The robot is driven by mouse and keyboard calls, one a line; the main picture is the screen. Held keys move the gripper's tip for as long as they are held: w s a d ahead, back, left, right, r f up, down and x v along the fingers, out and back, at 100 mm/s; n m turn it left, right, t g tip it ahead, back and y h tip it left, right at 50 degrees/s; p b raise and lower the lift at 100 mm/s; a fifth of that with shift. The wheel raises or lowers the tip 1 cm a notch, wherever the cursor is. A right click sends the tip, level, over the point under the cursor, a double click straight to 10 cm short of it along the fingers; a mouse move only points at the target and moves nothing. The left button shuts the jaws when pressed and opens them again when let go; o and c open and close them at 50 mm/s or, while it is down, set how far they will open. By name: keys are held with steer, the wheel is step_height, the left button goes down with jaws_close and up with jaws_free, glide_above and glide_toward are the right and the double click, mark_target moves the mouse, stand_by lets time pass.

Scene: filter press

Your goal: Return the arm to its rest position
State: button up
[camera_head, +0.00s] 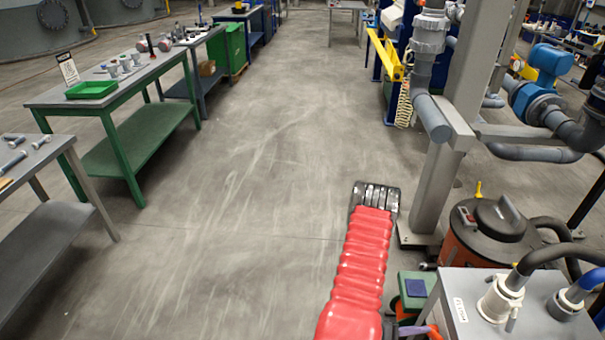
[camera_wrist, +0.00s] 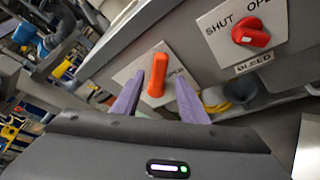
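My arm in its red ribbed sleeve (camera_head: 366,250) reaches over the floor in the lower middle of the head view. My gripper (camera_wrist: 171,76) shows two purple fingers in the wrist view, spread apart with a gap between them. An orange handle (camera_wrist: 157,72) on a grey panel shows in that gap, close to the left fingertip. I cannot tell whether the fingers touch it. In the head view only a bit of purple finger (camera_head: 413,330) shows at the bottom edge, beside the grey box.
A red knob (camera_wrist: 251,35) marked SHUT, OPEN and BLEED sits right on the panel. In the head view, the grey box (camera_head: 462,318) with hoses, an orange drum (camera_head: 478,252) and a steel post (camera_head: 432,190) stand right. Green-legged benches (camera_head: 118,90) stand left. The middle floor is clear.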

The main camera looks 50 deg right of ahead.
mark_target(433, 338)
steer(key=shift+x, duration=2)
steer(key=shift+r, duration=0.1)
